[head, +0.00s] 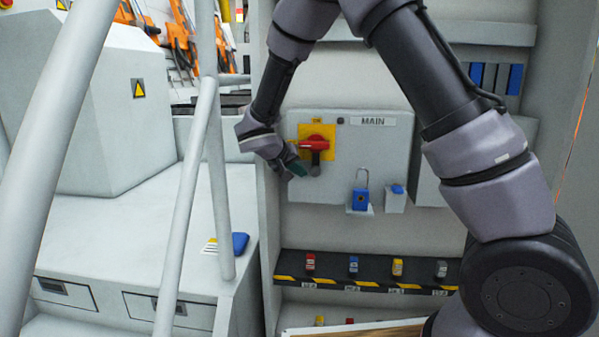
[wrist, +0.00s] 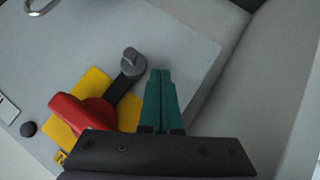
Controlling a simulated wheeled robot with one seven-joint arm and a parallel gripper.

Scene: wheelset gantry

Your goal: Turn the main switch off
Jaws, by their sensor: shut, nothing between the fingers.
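The main switch is a red rotary handle (head: 314,143) on a yellow plate (head: 304,160), on the grey box labelled MAIN (head: 373,121). In the head view the red grip lies roughly level, with a dark lever below it. In the wrist view the red handle (wrist: 80,114) is at the lower left, and a dark arm with a grey knob (wrist: 133,62) reaches up from it. My gripper (head: 303,170) has green fingers, also in the wrist view (wrist: 160,75). They are shut and empty, just beside the dark arm. I cannot tell whether they touch it.
A blue padlock (head: 361,199) stands open on a small ledge right of the switch, beside a small holder with a blue item (head: 398,189). A striped shelf (head: 375,271) with several padlocks is below. White railings (head: 196,170) stand at the left.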

